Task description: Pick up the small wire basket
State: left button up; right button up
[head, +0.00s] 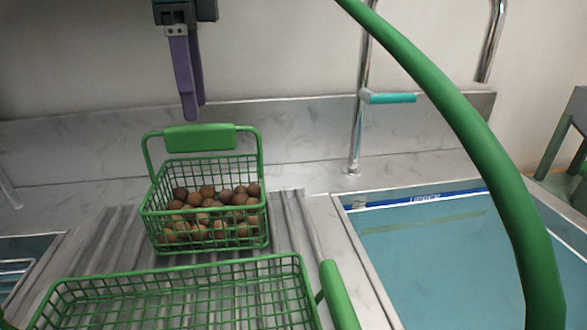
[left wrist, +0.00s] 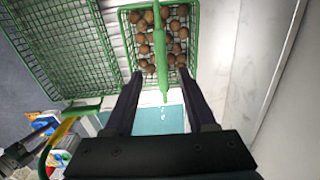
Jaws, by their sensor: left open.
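The small wire basket (head: 206,195) is green and stands upright on the ribbed steel drainboard, holding many brown chestnuts (head: 215,212). Its raised handle has a thick green grip (head: 200,137). My left gripper (head: 191,116) points down with its purple fingers just above the grip in the head view. In the left wrist view my left gripper (left wrist: 158,76) is open and empty. The grip (left wrist: 162,55) lies between the lines of its two fingers there, with the chestnuts (left wrist: 180,32) below. I cannot tell the exact gap to the handle.
A larger, empty-looking green wire basket (head: 298,262) lies in front, also at the left in the left wrist view (left wrist: 75,45). A teal sink (head: 430,265) and a chrome tap (head: 358,130) are at the right. A thick green curved bar (head: 480,135) crosses the right foreground.

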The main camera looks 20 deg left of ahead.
aim_at(198, 125)
pick_arm(q)
notch_tip(198, 125, down, 7)
jog(key=shift+a, duration=0.1)
grip_shut()
dwell(0.6)
jog(key=shift+w+r, duration=0.1)
dwell(0.9)
